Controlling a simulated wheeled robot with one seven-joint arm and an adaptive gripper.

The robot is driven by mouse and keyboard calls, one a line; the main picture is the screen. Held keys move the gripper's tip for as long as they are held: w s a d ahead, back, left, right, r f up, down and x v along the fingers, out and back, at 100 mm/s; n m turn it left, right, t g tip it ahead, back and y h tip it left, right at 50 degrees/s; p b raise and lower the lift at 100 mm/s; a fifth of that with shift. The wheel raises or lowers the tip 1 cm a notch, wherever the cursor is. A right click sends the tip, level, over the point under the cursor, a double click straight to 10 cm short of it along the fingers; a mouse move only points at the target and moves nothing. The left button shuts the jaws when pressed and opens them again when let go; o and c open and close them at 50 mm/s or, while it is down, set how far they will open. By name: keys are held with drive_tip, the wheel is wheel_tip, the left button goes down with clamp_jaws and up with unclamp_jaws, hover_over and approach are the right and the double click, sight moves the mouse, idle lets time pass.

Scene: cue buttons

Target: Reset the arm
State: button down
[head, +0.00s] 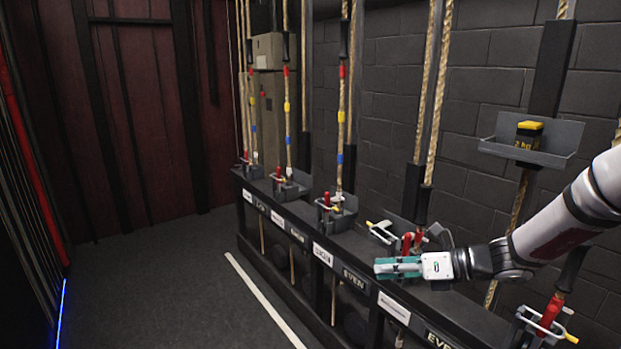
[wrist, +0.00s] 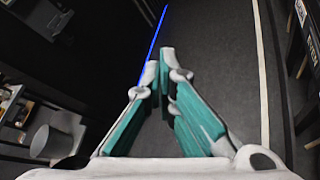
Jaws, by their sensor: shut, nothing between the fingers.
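My gripper (head: 392,267) is at the right of the head view, in front of a black rail with rope locks. Its teal fingers point left. In the wrist view my gripper (wrist: 163,66) shows its two fingers meeting at the tips, with nothing between them. My arm reaches in from the right edge of the head view. Behind the gripper is a rope lock with red handles (head: 407,243); the gripper hides part of it.
The black rail (head: 352,250) carries several rope locks and labels, some reading EVEN. A grey tray (head: 555,157) holds a yellow-topped black weight (head: 528,134). Ropes hang before a dark block wall. Open floor (head: 170,275) with a white line lies left.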

drive_tip(key=s+a+r+n+g+h+p, duration=0.1)
drive_tip(key=s+a+r+n+g+h, duration=0.15)
drive_tip(key=s+n, duration=0.3)
drive_tip(key=s+a+r+n+g+h+p, duration=0.1)
drive_tip(key=s+r+n+h, duration=0.1)
drive_tip(key=s+r+n, duration=0.4)
drive_tip(key=s+a+r+n+g+h+p, duration=0.1)
drive_tip(key=s+r+n+h, duration=0.1)
drive_tip(key=s+n, duration=0.45)
drive_tip(key=s+d+r+n+t+h+p, duration=0.1)
drive_tip(key=s+d+r+n+h, duration=0.2)
drive_tip(key=s+n, duration=0.2)
drive_tip(key=s+d+r+n+t+h+p, duration=0.1)
drive_tip(key=s+d+r+n+h, duration=0.2)
drive_tip(key=s, duration=0.9)
drive_tip(key=d+r+n, duration=0.1)
drive_tip(key=n, duration=0.2)
drive_tip(key=shift+s+t, duration=0.3)
drive_tip(key=shift+t, duration=0.05)
